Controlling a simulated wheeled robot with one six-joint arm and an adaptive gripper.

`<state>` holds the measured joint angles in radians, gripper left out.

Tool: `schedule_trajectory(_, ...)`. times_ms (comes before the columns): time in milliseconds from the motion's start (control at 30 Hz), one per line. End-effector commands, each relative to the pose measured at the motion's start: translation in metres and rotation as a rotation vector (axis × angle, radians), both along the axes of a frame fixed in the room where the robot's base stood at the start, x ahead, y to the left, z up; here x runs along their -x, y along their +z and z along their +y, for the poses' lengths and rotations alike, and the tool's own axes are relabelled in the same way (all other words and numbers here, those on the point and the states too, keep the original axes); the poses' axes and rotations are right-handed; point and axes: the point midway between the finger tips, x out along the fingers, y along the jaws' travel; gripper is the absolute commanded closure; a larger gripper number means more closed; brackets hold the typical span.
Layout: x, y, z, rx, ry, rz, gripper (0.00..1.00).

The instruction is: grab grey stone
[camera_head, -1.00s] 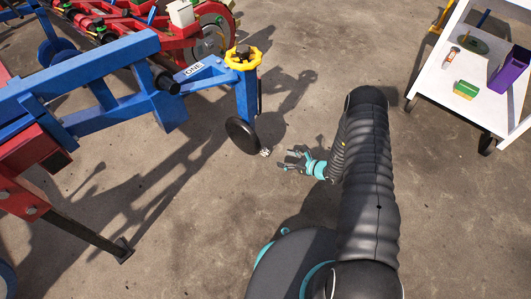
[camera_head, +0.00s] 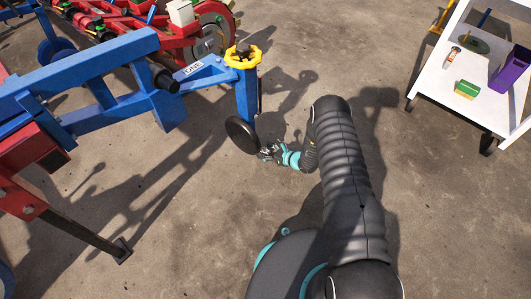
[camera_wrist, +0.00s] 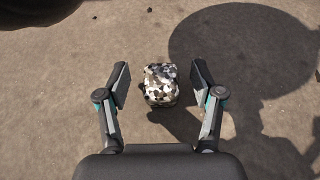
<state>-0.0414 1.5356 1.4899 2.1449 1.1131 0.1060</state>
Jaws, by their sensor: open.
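The grey stone (camera_wrist: 161,84) is a small speckled block in white, grey, brown and black. It lies on the concrete floor in the middle of the wrist view. My gripper (camera_wrist: 160,82) is open, with one finger on each side of the stone and a gap on both sides. In the head view my gripper (camera_head: 264,154) is low by the floor, beside the planter's small black wheel (camera_head: 241,135). There the stone is hidden or too small to make out behind my gripper.
The blue and red planter (camera_head: 120,62) fills the upper left, with a yellow handwheel (camera_head: 243,57) above the small wheel. A white wheeled cart (camera_head: 440,85) with a purple bin (camera_head: 510,68) stands at the upper right. The floor between is clear.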

Motion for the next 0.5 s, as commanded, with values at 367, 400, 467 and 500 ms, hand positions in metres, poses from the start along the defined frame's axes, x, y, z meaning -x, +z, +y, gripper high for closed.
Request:
schedule_trajectory(367,-0.0005,0.0000,0.0002,0.000,0.000,0.000,0.73)
schedule_trajectory(400,-0.0005,0.0000,0.0002,0.000,0.000,0.000,0.83)
schedule_trajectory(467,-0.0005,0.0000,0.0002,0.000,0.000,0.000,0.98)
schedule_trajectory(500,-0.0004,0.0000,0.0003,0.000,0.000,0.000,1.00)
